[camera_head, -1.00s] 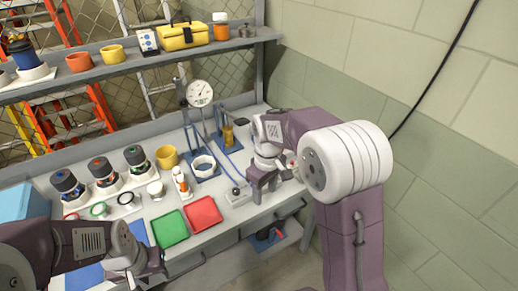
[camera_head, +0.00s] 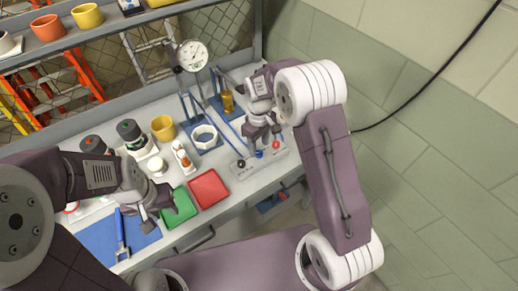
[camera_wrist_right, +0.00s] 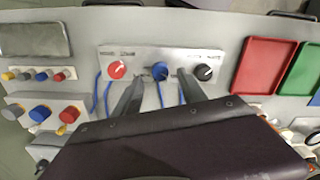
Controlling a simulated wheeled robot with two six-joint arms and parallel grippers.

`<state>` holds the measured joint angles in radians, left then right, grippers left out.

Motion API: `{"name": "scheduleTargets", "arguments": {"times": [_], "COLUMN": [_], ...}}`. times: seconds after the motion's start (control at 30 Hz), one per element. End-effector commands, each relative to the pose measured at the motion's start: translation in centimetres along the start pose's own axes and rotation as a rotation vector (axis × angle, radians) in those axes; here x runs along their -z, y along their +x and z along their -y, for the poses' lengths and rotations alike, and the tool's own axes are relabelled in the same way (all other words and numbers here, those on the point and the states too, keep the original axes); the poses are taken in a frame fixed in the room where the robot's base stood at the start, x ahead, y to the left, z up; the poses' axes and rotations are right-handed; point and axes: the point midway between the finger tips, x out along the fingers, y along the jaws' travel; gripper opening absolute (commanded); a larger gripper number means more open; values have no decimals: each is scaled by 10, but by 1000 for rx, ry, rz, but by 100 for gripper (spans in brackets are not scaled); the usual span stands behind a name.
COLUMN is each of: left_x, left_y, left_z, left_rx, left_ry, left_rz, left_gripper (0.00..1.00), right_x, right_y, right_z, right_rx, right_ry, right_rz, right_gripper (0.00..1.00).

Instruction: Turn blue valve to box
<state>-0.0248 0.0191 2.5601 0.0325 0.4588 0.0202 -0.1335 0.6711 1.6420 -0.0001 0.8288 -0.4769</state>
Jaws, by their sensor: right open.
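The blue valve (camera_head: 259,154) is a round knob in the middle of a light grey panel (camera_head: 246,173), between a red knob (camera_head: 276,145) and a black knob (camera_head: 241,163). In the right wrist view the blue valve (camera_wrist_right: 160,71) shows a pointer mark. My right gripper (camera_head: 262,139) is open above the panel; in the wrist view its fingers (camera_wrist_right: 157,88) are spread on either side of the blue valve. I cannot tell whether they touch it. My left gripper (camera_head: 162,216) is open and empty, near the green tray.
A green tray (camera_head: 180,208) and a red tray (camera_head: 208,189) lie left of the panel. A dial gauge (camera_head: 192,55) stands at the back. A white ring (camera_head: 204,137) sits on a blue base. More coloured knobs (camera_wrist_right: 40,113) show at the wrist view's left.

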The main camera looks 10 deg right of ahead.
Motion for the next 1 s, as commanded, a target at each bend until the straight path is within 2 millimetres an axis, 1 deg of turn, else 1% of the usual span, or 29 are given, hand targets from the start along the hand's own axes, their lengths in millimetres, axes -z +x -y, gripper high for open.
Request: {"name": "scheduleTargets", "arguments": {"times": [0.03,0.1,0.2,0.3,0.47,0.5,0.57,0.6,0.67,0.7,1.0], "left_x": [0,0,0,0,0,0,0,0,0,0,0], "left_y": [-1,-2,-2,-2,-2,-2,-2,-2,-2,-2,-4], "left_z": [0,0,0,0,0,0,0,0,0,0,0], "left_rx": [0,0,0,0,0,0,0,0,0,0,0], "left_ry": [0,0,0,0,0,0,0,0,0,0,0], "left_rz": [0,0,0,0,0,0,0,0,0,0,0], "left_gripper": [36,36,36,36,36,36,36,36,36,36,36], "right_x": [-1,-1,0,0,0,0,0,0,0,0,0], "right_y": [9,19,28,32,32,32,32,32,32,32,31], "right_z": [0,0,0,0,0,0,0,0,0,0,0], "right_rx": [2,1,1,0,0,0,0,0,0,0,0], "right_ry": [0,0,0,0,0,0,0,0,0,0,34], "right_rz": [4,3,1,0,0,0,0,0,0,0,0], "right_gripper": [49,49,49,49,49,46,29,18,1,0,0]}}
